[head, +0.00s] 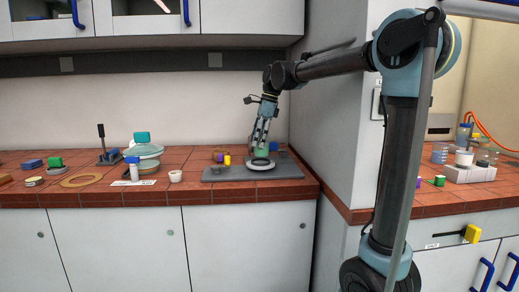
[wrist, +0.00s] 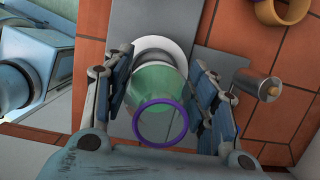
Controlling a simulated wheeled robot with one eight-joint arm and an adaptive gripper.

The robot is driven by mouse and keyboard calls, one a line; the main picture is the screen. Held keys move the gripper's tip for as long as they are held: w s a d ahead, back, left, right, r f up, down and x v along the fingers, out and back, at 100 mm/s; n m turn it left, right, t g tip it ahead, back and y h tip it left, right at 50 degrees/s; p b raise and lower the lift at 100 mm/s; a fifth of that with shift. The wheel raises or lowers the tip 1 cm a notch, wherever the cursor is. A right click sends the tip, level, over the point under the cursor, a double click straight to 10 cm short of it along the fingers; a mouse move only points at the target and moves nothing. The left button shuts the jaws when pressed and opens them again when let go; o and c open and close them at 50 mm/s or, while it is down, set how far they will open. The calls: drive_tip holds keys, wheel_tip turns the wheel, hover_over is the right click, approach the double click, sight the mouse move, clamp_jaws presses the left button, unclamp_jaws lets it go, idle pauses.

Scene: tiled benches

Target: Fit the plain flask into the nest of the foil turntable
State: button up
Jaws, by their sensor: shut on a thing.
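My gripper (head: 261,142) reaches down over the right part of the bench. In the wrist view its padded fingers (wrist: 162,92) are shut on a green, see-through flask (wrist: 158,88) with a purple rim, one finger on each side. The flask also shows below the gripper in the head view (head: 261,153). A round turntable with a pale rim (head: 261,166) lies under the flask; its white edge shows beyond the flask in the wrist view (wrist: 174,47). The flask hides the turntable's middle, so I cannot tell whether its base touches the nest.
The turntable stands on a dark grey slab (head: 222,173). A wall (head: 325,120) rises at the right.

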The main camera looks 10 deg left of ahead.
wheel_tip(320, 180, down, 2)
drive_tip(key=shift+f, duration=0.25)
drive_tip(key=shift+s+f, duration=0.1)
drive_tip(key=shift+f, duration=0.2)
drive_tip(key=c, duration=0.4)
drive_tip(key=o, duration=1.6)
drive_tip(key=shift+o, duration=0.2)
drive_tip(key=shift+r, duration=0.1)
drive_tip(key=v, duration=1.1)
drive_tip(key=shift+d+r, duration=0.15)
drive_tip(key=shift+r, duration=0.25)
